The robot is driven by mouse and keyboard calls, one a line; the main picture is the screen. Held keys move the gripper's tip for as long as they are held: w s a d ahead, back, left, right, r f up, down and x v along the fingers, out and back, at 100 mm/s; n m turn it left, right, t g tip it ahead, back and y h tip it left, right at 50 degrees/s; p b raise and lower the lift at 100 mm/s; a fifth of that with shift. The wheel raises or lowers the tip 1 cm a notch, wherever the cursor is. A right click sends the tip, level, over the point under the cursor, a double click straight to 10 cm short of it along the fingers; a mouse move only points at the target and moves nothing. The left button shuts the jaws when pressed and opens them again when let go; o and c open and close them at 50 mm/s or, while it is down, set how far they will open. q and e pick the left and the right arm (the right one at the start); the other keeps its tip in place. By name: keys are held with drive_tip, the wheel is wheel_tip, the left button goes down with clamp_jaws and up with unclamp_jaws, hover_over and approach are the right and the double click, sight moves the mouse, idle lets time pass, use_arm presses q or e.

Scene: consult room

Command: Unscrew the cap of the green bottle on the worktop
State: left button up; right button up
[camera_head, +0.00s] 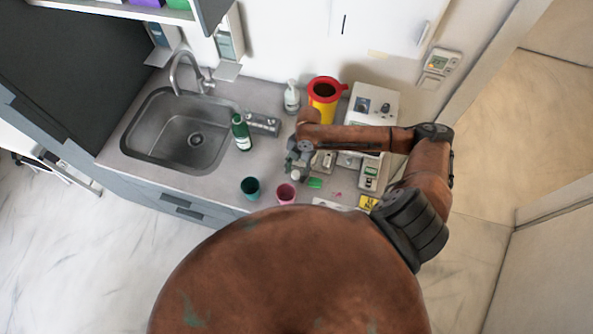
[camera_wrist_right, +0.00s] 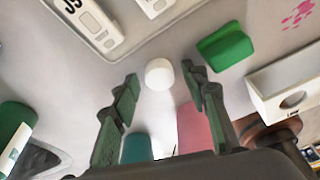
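The green bottle (camera_head: 241,134) with a pale label stands on the grey worktop (camera_head: 215,182), just right of the sink. It also shows cut off at the left edge of the wrist view (camera_wrist_right: 14,132). Its cap is too small to make out clearly. My right gripper (camera_head: 296,168) is over the worktop, to the right of the bottle and apart from it. In the wrist view its two fingers (camera_wrist_right: 158,94) are spread, with nothing held between them. A small white round object (camera_wrist_right: 159,74) shows beyond the fingertips, apart from them. My left gripper is not in view.
A teal cup (camera_head: 250,187) and a pink cup (camera_head: 286,193) stand near the front edge. A green block (camera_wrist_right: 226,47) lies beside the white object. A soap bottle (camera_head: 291,97), a yellow bin with red lid (camera_head: 323,98) and a white device (camera_head: 378,103) stand behind. The sink (camera_head: 180,132) is left.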

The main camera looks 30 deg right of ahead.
drive_tip(key=b+v, duration=0.1)
drive_tip(key=v, duration=1.1)
drive_tip(key=shift+r, duration=0.15)
